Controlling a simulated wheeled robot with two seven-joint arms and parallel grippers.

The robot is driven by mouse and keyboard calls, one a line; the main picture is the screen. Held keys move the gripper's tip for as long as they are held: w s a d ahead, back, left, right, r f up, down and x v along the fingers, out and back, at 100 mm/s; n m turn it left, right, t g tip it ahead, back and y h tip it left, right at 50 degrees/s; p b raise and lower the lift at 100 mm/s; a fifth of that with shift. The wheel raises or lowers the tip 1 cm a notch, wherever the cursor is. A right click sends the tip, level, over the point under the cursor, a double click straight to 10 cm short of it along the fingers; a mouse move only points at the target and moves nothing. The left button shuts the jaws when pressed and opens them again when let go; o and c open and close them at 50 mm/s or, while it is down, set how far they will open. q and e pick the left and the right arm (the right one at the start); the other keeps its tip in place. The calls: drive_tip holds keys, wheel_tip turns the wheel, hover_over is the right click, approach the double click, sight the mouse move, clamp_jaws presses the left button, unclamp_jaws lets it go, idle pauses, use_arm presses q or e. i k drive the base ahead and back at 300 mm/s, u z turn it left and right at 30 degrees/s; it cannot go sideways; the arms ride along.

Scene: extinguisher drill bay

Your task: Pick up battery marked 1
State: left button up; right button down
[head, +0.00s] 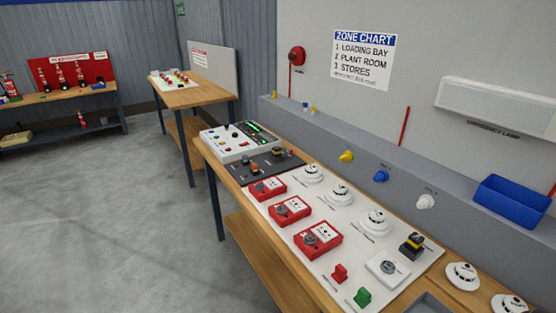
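No battery with a readable mark 1 can be made out in the head view. A dark mat (285,171) on the near bench carries small black and orange items, too small to identify. A black and yellow block (411,245) stands at the right of the white board (330,262); I cannot tell what it is. Neither of my grippers is in view.
The wooden bench (208,151) also holds a control panel (232,152), red call points (318,239) and white detectors (374,223). A blue bin (510,202) sits on the grey ledge (320,134). Another bench (183,98) stands behind. The grey floor (130,230) at left is clear.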

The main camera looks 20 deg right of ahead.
sight(276, 151)
drive_tip(key=k, duration=0.5)
drive_tip(key=u, duration=0.25)
drive_tip(key=i, duration=2.75)
drive_tip(key=z, duration=2.75)
